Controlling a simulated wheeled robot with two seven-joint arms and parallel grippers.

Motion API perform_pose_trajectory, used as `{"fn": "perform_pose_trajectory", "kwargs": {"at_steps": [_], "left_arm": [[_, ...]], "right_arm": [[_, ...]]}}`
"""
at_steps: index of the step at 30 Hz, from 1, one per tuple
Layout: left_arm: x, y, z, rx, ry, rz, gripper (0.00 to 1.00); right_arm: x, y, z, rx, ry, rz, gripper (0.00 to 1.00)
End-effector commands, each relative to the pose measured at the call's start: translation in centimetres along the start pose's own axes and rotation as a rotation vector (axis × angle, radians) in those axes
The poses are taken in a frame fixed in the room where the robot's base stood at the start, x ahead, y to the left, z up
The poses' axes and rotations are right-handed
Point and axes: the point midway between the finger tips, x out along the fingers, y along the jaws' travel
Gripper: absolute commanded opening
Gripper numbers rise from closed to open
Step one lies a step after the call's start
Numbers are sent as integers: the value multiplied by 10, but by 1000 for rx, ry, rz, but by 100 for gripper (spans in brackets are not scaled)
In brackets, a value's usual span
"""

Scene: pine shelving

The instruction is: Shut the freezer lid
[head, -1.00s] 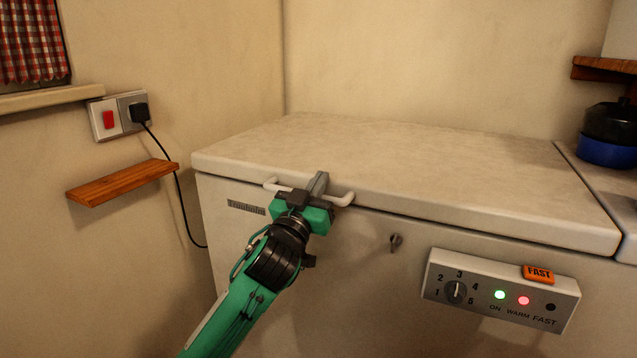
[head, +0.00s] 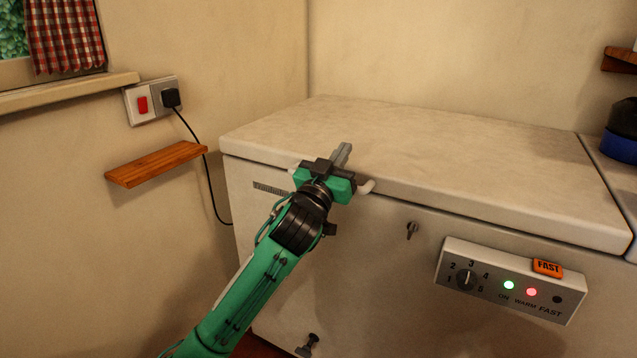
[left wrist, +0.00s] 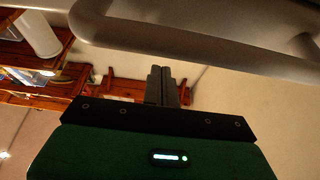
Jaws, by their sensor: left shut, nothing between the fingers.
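The pale freezer lid (head: 450,160) lies flat on the freezer body (head: 380,270) in the head view, with a thin dark seam along its front edge. Its white handle (head: 367,187) sits on the front edge, mostly hidden behind my left gripper (head: 343,152). The gripper is shut and empty, its fingertips at the lid's front edge just above the handle; I cannot tell whether they touch the lid. In the left wrist view the closed fingers (left wrist: 160,84) show below a large pale bar that looks like the handle (left wrist: 190,45). My right gripper is not in view.
A control box (head: 510,283) with lit lamps juts from the freezer front, beside a small key (head: 412,230). A wooden wall shelf (head: 155,164) and a plugged-in socket (head: 153,101) are at the left. A blue-based dark object (head: 622,147) stands at the right. The lid top is clear.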

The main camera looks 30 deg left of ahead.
Motion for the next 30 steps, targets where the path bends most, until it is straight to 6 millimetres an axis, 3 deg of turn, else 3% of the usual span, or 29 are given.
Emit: {"fn": "perform_pose_trajectory", "kwargs": {"at_steps": [3,15,21,30], "left_arm": [[-24,0,0,-2,-2,0,0],[-83,0,-4,-1,1,0,0],[-97,0,-5,0,2,0,0],[-102,4,-2,-1,-1,10,0]], "right_arm": [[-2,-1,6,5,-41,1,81],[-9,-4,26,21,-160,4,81],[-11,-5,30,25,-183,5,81],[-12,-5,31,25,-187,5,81]]}}
